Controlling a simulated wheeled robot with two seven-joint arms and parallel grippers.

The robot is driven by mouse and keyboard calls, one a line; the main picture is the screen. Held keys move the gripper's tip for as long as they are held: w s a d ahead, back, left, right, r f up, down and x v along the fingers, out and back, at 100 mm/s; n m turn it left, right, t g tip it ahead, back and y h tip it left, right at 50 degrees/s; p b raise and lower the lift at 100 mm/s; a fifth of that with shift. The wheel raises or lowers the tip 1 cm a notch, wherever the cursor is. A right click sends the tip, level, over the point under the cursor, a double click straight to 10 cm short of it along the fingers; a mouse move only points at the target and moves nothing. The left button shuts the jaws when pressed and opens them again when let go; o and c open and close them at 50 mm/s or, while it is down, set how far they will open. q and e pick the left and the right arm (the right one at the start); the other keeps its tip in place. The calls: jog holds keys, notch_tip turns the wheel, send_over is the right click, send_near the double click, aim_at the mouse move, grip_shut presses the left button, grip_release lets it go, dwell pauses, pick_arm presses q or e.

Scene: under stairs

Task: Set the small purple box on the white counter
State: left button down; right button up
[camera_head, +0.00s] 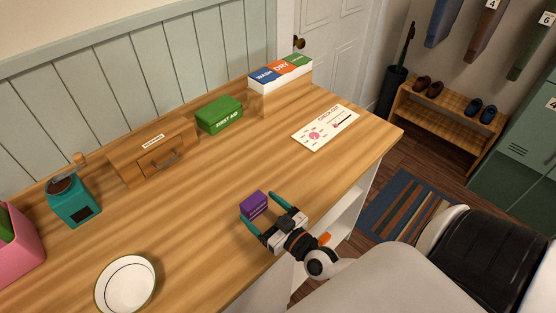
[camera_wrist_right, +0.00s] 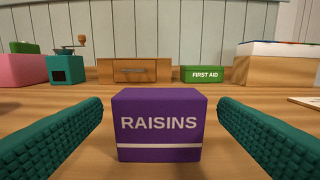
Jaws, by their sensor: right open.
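The small purple box (camera_head: 253,204), labelled RAISINS, stands upright on a wood-topped counter (camera_head: 215,185). My right gripper (camera_head: 262,212) is open, with its teal fingers on either side of the box near the counter's front edge. In the right wrist view the box (camera_wrist_right: 158,125) is centred between the fingers, with a visible gap on each side. The counter has a light wood top and a white body (camera_head: 346,212) with open shelving below. No separate white counter surface shows. My left gripper is not in view.
A white bowl (camera_head: 125,284), teal grinder (camera_head: 74,204), pink bin (camera_head: 18,247), wooden drawer box (camera_head: 152,152), green first aid box (camera_head: 219,115), WASH/DRY box (camera_head: 281,74) and card (camera_head: 325,127) stand or lie around the top. The wood between them is clear.

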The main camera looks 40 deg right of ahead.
jog(key=s, duration=0.4)
jog(key=s+d+b, duration=0.1)
jog(key=s, duration=0.1)
jog(key=shift+s, duration=0.35)
